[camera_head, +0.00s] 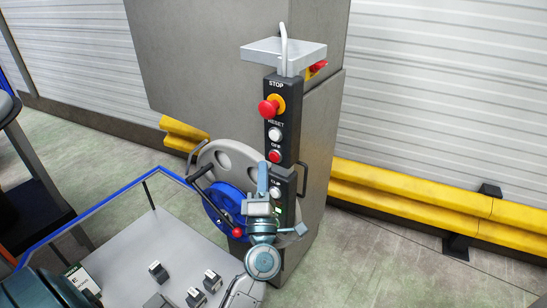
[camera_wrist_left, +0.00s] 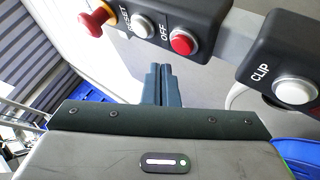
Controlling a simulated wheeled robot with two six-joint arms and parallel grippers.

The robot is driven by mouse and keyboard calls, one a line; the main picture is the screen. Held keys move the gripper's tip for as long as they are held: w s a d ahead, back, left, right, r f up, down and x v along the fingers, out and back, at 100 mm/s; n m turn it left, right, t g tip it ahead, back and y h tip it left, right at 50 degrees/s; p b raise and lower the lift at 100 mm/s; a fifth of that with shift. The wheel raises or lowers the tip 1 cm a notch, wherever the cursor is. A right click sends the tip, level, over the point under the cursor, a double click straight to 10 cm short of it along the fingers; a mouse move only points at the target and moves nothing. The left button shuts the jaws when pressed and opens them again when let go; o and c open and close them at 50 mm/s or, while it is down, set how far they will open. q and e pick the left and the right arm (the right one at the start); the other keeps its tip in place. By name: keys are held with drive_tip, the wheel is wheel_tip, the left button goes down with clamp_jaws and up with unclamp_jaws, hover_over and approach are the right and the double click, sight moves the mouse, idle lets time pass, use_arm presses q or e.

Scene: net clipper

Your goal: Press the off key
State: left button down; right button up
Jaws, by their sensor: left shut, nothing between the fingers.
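The off key is a round red button on a black control box, below the white reset button. In the head view the off key (camera_head: 275,156) sits just above my left gripper (camera_head: 262,168). In the left wrist view the off key (camera_wrist_left: 184,42) is up and right of the fingertips of my left gripper (camera_wrist_left: 162,68). The fingers are together and empty. The tips appear close to the box but apart from the key. My right gripper is out of view.
The red stop knob (camera_head: 269,107) and white reset button (camera_head: 274,134) are above the off key. The white clip button (camera_wrist_left: 295,91) is on a separate black box. A grey wheel with a blue hub (camera_head: 232,205) is beside the gripper. A blue-edged tray (camera_head: 130,240) is lower left.

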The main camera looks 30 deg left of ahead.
use_arm(q)
drive_tip(key=shift+w, duration=0.6)
drive_tip(key=shift+w+r, duration=0.1)
drive_tip(key=shift+w, duration=0.05)
idle(1.6)
drive_tip(key=shift+w+d, duration=0.1)
drive_tip(key=shift+w, duration=0.2)
drive_tip(key=shift+w, duration=0.4)
idle(0.5)
drive_tip(key=shift+s, duration=0.9)
drive_tip(key=s, duration=0.5)
drive_tip(key=shift+a+p, duration=0.25)
drive_tip(key=shift+p, duration=0.1)
